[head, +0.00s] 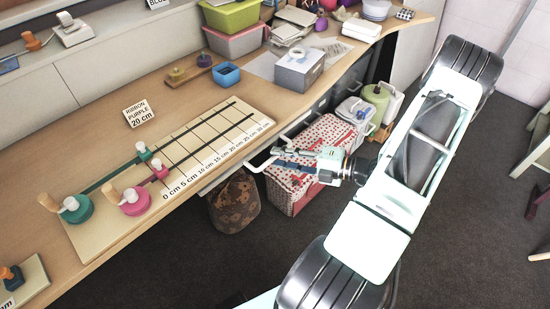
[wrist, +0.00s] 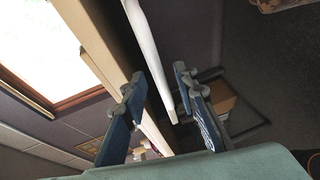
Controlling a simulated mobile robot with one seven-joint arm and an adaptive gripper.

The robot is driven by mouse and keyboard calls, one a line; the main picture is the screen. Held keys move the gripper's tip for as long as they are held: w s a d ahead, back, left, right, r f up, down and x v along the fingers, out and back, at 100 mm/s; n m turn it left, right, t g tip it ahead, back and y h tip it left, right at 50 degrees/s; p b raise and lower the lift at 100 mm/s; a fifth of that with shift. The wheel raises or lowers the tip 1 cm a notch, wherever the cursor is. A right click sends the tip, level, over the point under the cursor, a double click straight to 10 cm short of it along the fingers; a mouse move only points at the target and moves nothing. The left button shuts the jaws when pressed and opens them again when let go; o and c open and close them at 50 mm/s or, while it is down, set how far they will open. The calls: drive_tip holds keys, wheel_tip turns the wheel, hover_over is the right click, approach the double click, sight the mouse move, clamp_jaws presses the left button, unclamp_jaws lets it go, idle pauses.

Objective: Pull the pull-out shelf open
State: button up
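My gripper (head: 279,160) is at the front edge of the desk, low beside it, with its fingers pointing toward the desk. In the wrist view its two blue-grey fingers (wrist: 158,84) are spread apart. A white bar-shaped handle (wrist: 158,58) runs between them, with a visible gap to the right finger; contact with the left finger is unclear. In the head view the white handle (head: 254,168) sits just under the desk's front edge, partly hidden by the fingers. The pull-out shelf itself is mostly hidden under the desktop, so how far out it stands is unclear.
The wooden desk (head: 110,110) carries a ribbon-measuring board (head: 195,150) with green and pink spools. Under the desk are a red-and-white patterned box (head: 318,145) and a brown patterned bag (head: 235,203). White and green jugs (head: 380,98) stand farther right.

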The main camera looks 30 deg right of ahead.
drive_tip(key=shift+x, duration=1.15)
clamp_jaws()
